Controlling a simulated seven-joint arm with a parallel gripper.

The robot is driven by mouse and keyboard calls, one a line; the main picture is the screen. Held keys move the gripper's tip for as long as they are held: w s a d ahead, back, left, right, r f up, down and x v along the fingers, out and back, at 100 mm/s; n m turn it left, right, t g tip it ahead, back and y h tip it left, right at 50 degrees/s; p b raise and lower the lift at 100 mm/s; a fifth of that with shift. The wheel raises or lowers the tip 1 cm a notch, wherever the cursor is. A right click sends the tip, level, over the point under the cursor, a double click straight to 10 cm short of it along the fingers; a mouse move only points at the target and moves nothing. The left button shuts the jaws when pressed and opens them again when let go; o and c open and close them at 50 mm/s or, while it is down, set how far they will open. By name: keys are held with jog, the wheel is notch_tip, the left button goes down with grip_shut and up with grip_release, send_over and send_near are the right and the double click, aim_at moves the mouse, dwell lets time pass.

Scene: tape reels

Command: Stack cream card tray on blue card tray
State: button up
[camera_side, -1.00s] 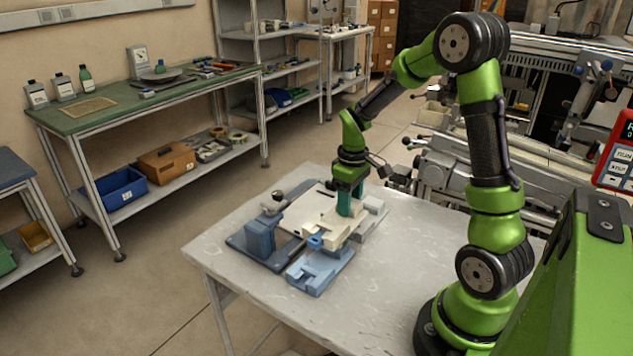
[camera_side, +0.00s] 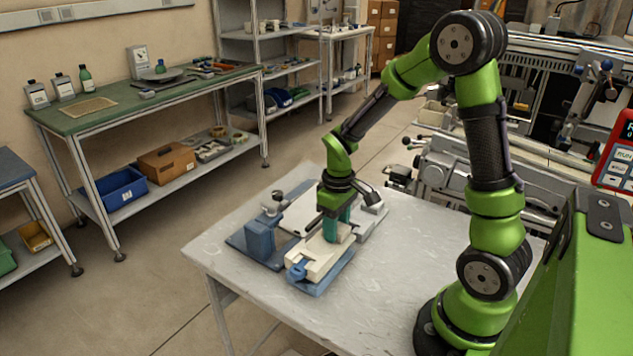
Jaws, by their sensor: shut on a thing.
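The cream card tray (camera_side: 315,261) is over the blue card tray (camera_side: 326,284), near the front of the grey table. The blue tray shows as a rim below and around the cream one. Whether the cream tray rests on it or hovers slightly above, I cannot tell. A blue tab (camera_side: 297,272) shows at the cream tray's front left end. My gripper (camera_side: 330,236), with teal fingers, points down and is shut on the cream tray near its back end. The fingertips are partly hidden.
A blue block fixture (camera_side: 260,240) with a dark knob (camera_side: 277,196) stands just left of the trays on a dark blue plate. A pale plate (camera_side: 302,208) and a grey block (camera_side: 369,222) lie behind. The table (camera_side: 420,240) is clear to the right and front left.

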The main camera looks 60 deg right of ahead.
jog(key=shift+f, duration=0.7)
jog(key=shift+f, duration=0.15)
jog(key=o, duration=1.2)
notch_tip(320, 180, up, 12)
jog(key=s+a+r+m+t, duration=0.1)
jog(key=s+a+r+t, duration=0.1)
jog(key=a+r, duration=0.1)
jog(key=s+a+r+m+t+y, duration=0.1)
jog(key=s+a+r+t, duration=0.1)
jog(key=a, duration=0.3)
jog(key=s+a+r+m+t+y, duration=0.1)
jog(key=s+a+r+t, duration=0.2)
jog(key=s+a, duration=0.1)
jog(key=shift+s+a+r+m, duration=0.1)
jog(key=shift+s+r+m, duration=0.1)
jog(key=shift+r+m, duration=0.2)
